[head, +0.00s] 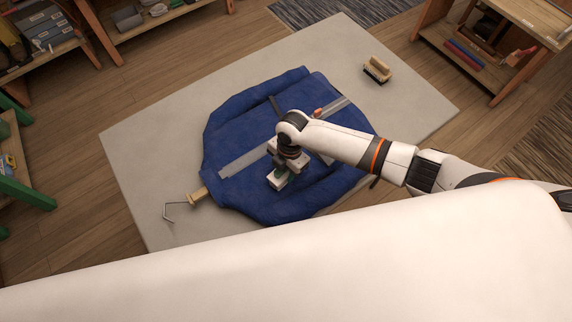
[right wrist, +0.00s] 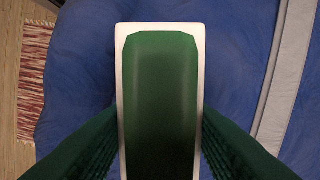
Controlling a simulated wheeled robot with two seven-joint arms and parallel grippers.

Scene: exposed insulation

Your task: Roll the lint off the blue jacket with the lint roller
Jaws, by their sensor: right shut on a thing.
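The blue jacket (head: 245,125) lies spread on a pale grey mat or board, with grey bands across it. My right gripper (head: 283,181) is over the jacket's lower middle, pointing down. In the right wrist view it is shut on a green-topped thing with a white edge, probably the lint roller (right wrist: 160,90), with a dark green finger on each side. The blue jacket (right wrist: 80,70) and a grey band show beneath it. I cannot tell whether the roller touches the cloth. No lint can be made out. My left gripper is not in view.
A wooden brush with dark bristles (head: 377,72) lies on the mat (head: 135,135) at upper right. A wood-handled hook (head: 187,205) lies by the jacket's lower left. Shelves with goods (head: 490,55) stand around. The mat's left side is clear.

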